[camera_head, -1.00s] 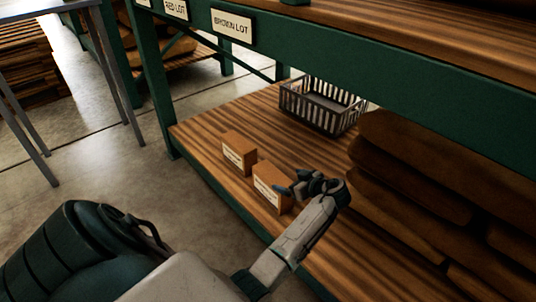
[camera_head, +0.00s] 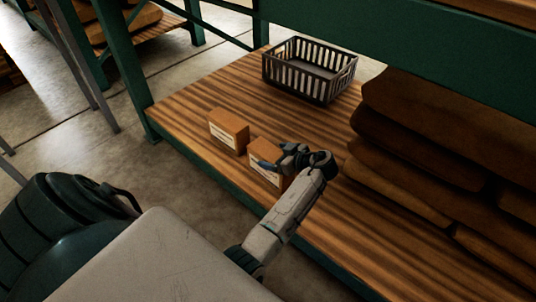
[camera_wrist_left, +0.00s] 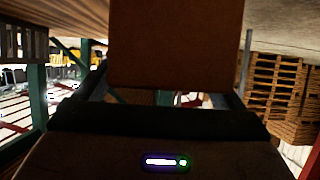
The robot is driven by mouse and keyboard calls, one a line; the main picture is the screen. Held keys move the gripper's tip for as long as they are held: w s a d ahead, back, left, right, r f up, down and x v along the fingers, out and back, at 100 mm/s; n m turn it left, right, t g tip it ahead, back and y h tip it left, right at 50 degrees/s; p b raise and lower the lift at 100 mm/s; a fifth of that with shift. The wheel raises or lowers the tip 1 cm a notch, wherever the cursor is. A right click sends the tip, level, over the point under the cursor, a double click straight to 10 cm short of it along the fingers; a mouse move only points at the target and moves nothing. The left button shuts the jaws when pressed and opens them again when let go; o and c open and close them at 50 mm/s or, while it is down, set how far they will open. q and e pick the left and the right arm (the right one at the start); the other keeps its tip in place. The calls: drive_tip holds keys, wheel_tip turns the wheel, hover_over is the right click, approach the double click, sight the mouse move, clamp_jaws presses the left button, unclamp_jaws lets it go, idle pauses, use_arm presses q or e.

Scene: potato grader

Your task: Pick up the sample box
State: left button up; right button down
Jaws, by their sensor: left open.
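Two small brown cardboard boxes with white labels stand upright side by side on the lower wooden shelf: a left box (camera_head: 229,131) and a right box (camera_head: 265,171). The label text is too small to read, so I cannot tell which is the sample box. My left gripper (camera_head: 275,160) is open at the right box, covering part of its top and right side. In the left wrist view, a brown box face (camera_wrist_left: 175,45) fills the top middle, in front of the open jaws. I cannot tell whether the fingers touch it. My right gripper is out of view.
A grey slatted basket (camera_head: 310,70) stands farther back on the shelf (camera_head: 200,92). Stacked brown sacks (camera_head: 425,130) fill the right side. A green beam (camera_head: 400,35) crosses above, and a green post (camera_head: 120,70) stands at the left. Shelf room behind the boxes is clear.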

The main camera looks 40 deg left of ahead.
use_arm(q)
clamp_jaws()
drive_tip(key=shift+r, duration=0.1)
idle(0.3)
